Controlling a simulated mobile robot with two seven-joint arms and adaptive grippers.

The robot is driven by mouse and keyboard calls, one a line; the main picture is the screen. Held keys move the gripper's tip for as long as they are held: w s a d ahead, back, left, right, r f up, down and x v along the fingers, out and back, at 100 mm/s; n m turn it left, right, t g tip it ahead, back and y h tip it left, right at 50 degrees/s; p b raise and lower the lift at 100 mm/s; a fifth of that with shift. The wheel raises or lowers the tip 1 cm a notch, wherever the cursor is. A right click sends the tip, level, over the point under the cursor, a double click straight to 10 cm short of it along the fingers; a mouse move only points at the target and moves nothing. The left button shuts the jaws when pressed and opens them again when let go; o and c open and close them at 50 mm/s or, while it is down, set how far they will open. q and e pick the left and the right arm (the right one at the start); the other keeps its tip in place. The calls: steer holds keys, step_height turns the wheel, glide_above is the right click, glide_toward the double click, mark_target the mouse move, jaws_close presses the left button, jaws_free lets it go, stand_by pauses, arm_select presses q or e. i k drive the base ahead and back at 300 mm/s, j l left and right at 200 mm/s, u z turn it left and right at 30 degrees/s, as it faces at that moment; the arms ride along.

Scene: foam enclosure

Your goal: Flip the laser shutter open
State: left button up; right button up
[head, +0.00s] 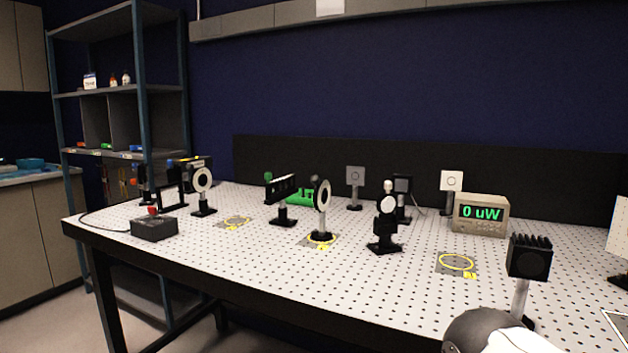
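Several post-mounted optics stand on the white perforated table (350,270). I cannot tell for sure which part is the laser shutter. At the left end, a black square frame (171,194) stands beside a round white-faced mount (202,180), with a dark device bearing a yellow stripe (190,161) behind. A black box with a red knob (154,226) and a cable sits at the left front edge. The power meter (481,214) reads "0 uW" in green. Neither of my grippers shows; a black and white part of my arm is at the bottom right.
Along the table stand a black slotted rail mount (283,192), a round lens mount (322,195), a small mirror mount (387,216) and a black finned block (529,257). Yellow ring marks, one bare (457,262), lie on the top. A shelf rack (125,95) is behind left.

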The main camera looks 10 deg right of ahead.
mark_target(171, 174)
steer(key=i+j+z, duration=0.3)
steer(key=j, duration=0.65)
steer(key=j+z, duration=0.35)
steer(key=j, duration=0.55)
steer(key=j+z, duration=0.3)
steer(key=j, duration=0.7)
steer(key=k+j+z, duration=0.2)
steer(key=j+z, duration=0.15)
steer(key=j, duration=0.6)
